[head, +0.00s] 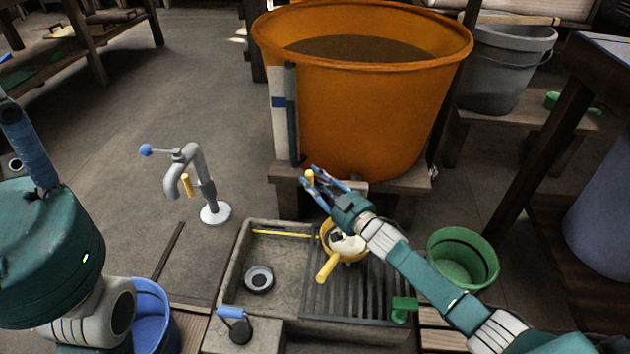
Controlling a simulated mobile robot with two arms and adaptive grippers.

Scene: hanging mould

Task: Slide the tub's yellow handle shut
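The large orange tub (375,115) stands on a low wooden stand in the upper middle. Its small yellow handle (309,176) shows at the tub's lower front. My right gripper (310,178) reaches up from the lower right, and its two blue fingers lie on either side of the handle. I cannot tell whether they touch it or are closed on it. The handle's mount is partly hidden behind the fingers. Part of my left arm shows at the left edge, but its gripper is not in view.
Below the tub is a stone sink (235,285) with a slatted drainer and a yellow strainer (327,266). A grey tap (208,185) stands left. A green bucket (462,258) is right, a blue bucket (150,305) lower left. A grey bucket (505,70) stands behind right.

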